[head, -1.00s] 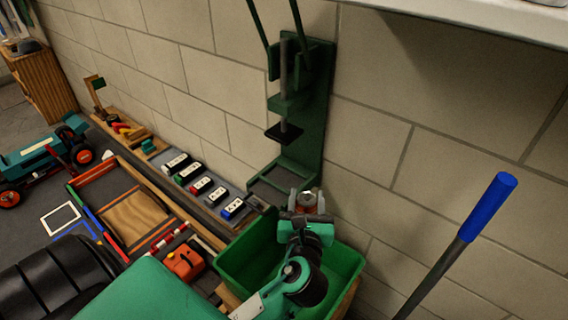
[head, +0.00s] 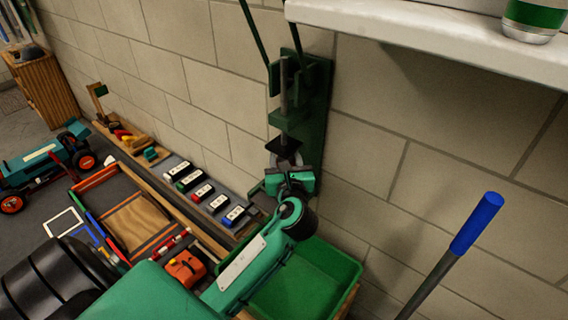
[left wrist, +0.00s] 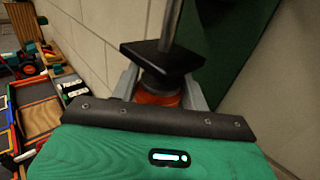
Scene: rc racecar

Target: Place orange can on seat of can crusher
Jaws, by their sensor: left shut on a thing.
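The green can crusher (head: 318,112) is fixed to the block wall, with its black press plate (head: 284,147) on a vertical rod. The plate also shows large in the left wrist view (left wrist: 162,62). My left gripper (head: 288,172) is shut on the orange can (left wrist: 158,98), whose grey top sits just below the plate. Whether the can touches the plate or the seat, I cannot tell. The crusher's seat is mostly hidden behind my left gripper. In the head view the gripper hides most of the can. My right gripper is not in view.
A green bin (head: 338,262) stands below the crusher. A blue-ended grey lever (head: 462,240) rises at right. A white shelf (head: 420,38) juts out at upper right, with a green and silver can (head: 533,18) on it. Toy cars and blocks lie at left.

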